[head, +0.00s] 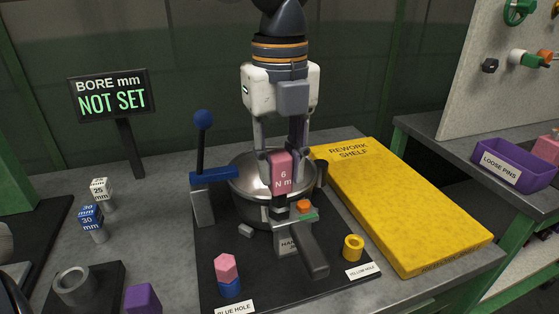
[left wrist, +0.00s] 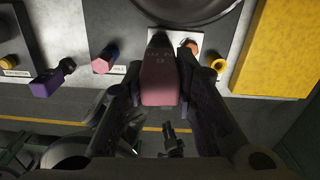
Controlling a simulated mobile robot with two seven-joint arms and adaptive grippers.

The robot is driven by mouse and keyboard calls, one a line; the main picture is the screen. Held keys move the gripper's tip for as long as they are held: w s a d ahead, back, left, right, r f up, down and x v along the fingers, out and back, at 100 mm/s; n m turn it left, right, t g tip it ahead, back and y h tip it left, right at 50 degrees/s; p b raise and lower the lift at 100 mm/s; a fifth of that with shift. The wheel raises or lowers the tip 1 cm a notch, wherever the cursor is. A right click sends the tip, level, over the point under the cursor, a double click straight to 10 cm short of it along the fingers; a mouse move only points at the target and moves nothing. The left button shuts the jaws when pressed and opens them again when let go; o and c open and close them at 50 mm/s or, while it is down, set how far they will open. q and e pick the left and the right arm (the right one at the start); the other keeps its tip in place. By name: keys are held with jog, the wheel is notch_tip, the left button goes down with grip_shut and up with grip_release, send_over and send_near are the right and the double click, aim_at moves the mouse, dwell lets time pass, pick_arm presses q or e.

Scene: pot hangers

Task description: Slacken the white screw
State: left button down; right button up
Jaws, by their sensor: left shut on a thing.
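My left gripper (head: 282,150) points down over the metal pot (head: 245,178) and is shut on a pink block tool marked 6 N m (head: 280,172). The tool also shows between the fingers in the left wrist view (left wrist: 160,78). Its lower end is over the pot's handle mount, beside an orange knob (head: 304,206) on a green piece. A dark handle (head: 311,256) slopes from the mount toward the front. I cannot make out the white screw; the tool and gripper cover part of the mount. My right gripper is not in view.
A blue-knobbed lever (head: 202,150) stands left of the pot. A pink-and-blue pin (head: 227,274) and a yellow ring (head: 353,248) stand in front. The yellow rework shelf (head: 405,205) lies clear at right. A sign (head: 112,95) reads NOT SET.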

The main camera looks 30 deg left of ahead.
pick_arm(q)
jog(key=shift+m, duration=0.6)
jog(key=shift+r, duration=0.15)
jog(key=shift+r, duration=0.85)
notch_tip(320, 180, up, 5)
jog(key=shift+r, duration=0.1)
